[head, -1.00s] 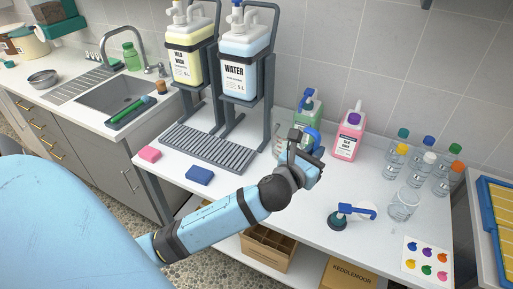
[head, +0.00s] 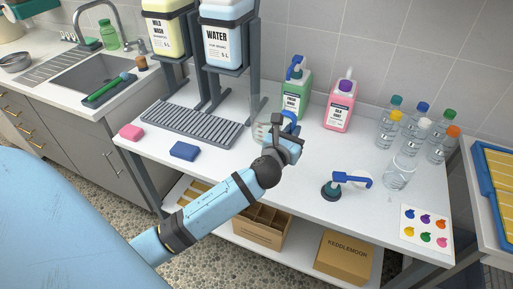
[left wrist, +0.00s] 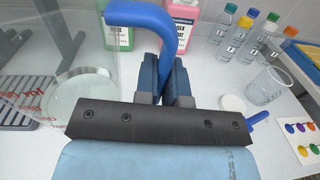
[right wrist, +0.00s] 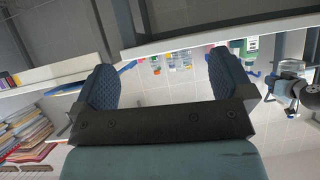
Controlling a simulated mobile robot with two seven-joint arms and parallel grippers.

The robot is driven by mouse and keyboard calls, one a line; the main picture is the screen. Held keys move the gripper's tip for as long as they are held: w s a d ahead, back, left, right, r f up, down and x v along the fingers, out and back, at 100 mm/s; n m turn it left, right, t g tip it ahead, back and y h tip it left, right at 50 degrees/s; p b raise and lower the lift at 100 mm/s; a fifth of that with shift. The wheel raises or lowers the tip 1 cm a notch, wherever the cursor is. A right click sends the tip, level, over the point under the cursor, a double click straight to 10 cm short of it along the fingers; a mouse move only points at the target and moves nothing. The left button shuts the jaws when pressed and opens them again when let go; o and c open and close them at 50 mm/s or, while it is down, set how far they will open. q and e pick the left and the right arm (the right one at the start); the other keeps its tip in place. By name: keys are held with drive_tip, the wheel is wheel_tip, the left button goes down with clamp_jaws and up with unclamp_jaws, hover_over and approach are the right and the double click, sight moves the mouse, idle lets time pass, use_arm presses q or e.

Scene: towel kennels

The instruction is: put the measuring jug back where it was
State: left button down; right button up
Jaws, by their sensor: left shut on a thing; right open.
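The measuring jug (left wrist: 78,88) is clear, with red markings and a blue handle (left wrist: 168,22). It fills the left of the left wrist view. In the head view the jug (head: 262,131) shows faintly just right of the grey rack, partly hidden by my gripper. My left gripper (head: 288,138) is shut on the blue handle, with its fingers (left wrist: 166,78) together in the left wrist view. I cannot tell whether the jug's base touches the worktop. My right gripper (right wrist: 160,88) is open and empty, away from the jug.
The slatted rack (head: 195,124) stands left of the jug, under the water container (head: 226,45). A green bottle (head: 295,95) and a pink bottle (head: 340,108) stand behind. The front worktop is mostly clear.

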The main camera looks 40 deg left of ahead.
use_arm(q)
drive_tip(key=shift+n+y, duration=0.6)
drive_tip(key=shift+y, duration=0.2)
drive_tip(key=a+r+p, duration=0.1)
drive_tip(key=r+p, duration=0.1)
drive_tip(key=a+r+p, duration=0.1)
drive_tip(key=r+p, duration=0.3)
drive_tip(key=r, duration=0.1)
drive_tip(key=shift+w+a, duration=0.2)
drive_tip(key=shift+a, duration=0.2)
drive_tip(key=shift+a+r+p, duration=0.2)
drive_tip(key=shift+a+p, duration=0.1)
drive_tip(key=shift+p, duration=0.3)
use_arm(e)
wheel_tip(320, 180, up, 5)
use_arm(q)
drive_tip(key=shift+y, duration=0.3)
wheel_tip(320, 180, down, 19)
drive_tip(key=b, duration=0.8)
drive_tip(key=shift+f, duration=0.5)
use_arm(e)
wheel_tip(320, 180, down, 6)
drive_tip(key=shift+d+f, duration=0.2)
drive_tip(key=shift+d, duration=0.05)
